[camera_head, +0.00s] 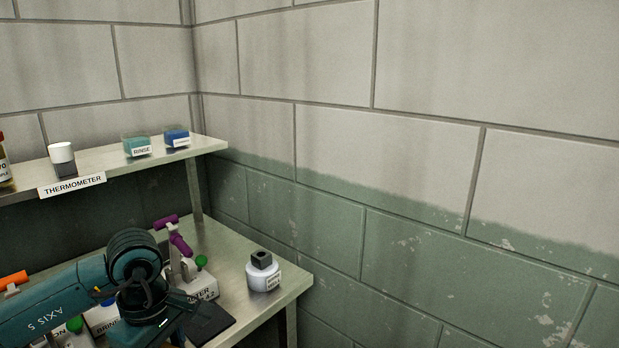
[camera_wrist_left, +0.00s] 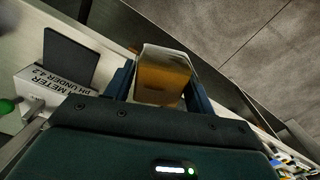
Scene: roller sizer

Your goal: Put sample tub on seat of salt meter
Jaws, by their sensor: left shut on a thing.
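My left gripper (camera_wrist_left: 161,88) is shut on the sample tub (camera_wrist_left: 163,76), a clear square tub with amber contents, in the left wrist view. The tub is held near the bench's front edge, with floor behind it. In the head view my left arm hides the gripper and tub. A white meter box (camera_wrist_left: 45,90) reading "pH METER UNDER 4.2" has a dark flat plate (camera_wrist_left: 68,58) beside it. The box (camera_head: 203,287) and plate (camera_head: 212,322) also show in the head view. A white box (camera_head: 103,315) with a partly hidden "BRIN" label stands left of it. I cannot tell which is the salt meter.
A shelf (camera_head: 108,160) above holds a white-capped container (camera_head: 62,157), a teal "RINSE" tub (camera_head: 137,145) and a blue tub (camera_head: 177,137).

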